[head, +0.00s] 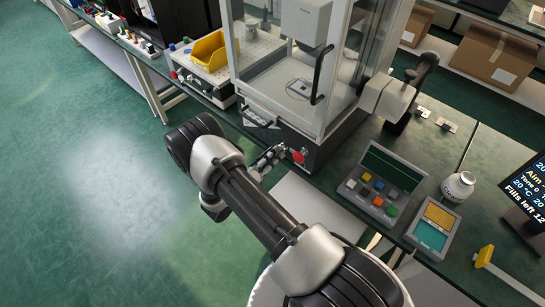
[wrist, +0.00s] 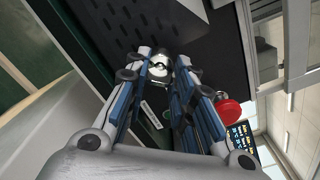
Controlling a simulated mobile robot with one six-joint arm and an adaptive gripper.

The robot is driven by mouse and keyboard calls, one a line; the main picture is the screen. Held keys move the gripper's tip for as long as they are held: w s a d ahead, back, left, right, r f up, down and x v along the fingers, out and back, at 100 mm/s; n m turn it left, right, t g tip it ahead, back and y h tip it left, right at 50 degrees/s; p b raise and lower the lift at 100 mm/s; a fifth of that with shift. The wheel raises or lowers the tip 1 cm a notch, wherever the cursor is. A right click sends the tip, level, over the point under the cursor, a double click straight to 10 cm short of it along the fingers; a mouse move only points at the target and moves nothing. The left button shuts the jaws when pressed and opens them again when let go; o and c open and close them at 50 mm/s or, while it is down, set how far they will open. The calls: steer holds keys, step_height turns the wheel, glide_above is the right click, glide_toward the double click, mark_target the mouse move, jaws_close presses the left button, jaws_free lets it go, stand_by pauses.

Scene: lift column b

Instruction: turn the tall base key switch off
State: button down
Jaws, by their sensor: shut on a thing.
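The tall dark base (head: 312,150) under the glass cabinet carries the key switch on its front face. In the wrist view the key switch (wrist: 158,68) is a round silver fitting between my fingertips, partly covered by them. My gripper (wrist: 170,75) is shut on its key, pointing at the base's front. In the head view my gripper (head: 270,158) reaches the base just left of a red button; the key switch is hidden there. The key's exact angle cannot be told.
The red button (wrist: 230,112) sits close beside my right finger; it also shows in the head view (head: 299,156). The button panel (head: 378,186) and a white jar (head: 458,186) stand right on the bench. A yellow bin (head: 209,52) is left. The green floor at left is clear.

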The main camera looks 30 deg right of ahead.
steer(key=shift+w+r+n+b, duration=0.1)
steer(key=shift+w+n+b, duration=0.1)
steer(key=shift+n, duration=1.7)
steer(key=shift+w+r+n+b, duration=0.1)
steer(key=shift+n+b, duration=0.1)
steer(key=shift+n, duration=1.7)
steer(key=c, duration=2.4)
jaws_free()
steer(key=shift+s, duration=0.15)
steer(key=c, duration=2.2)
jaws_free()
steer(key=shift+s, duration=0.1)
steer(key=o, duration=0.8)
steer(key=shift+f, duration=0.25)
steer(key=shift+o, duration=0.2)
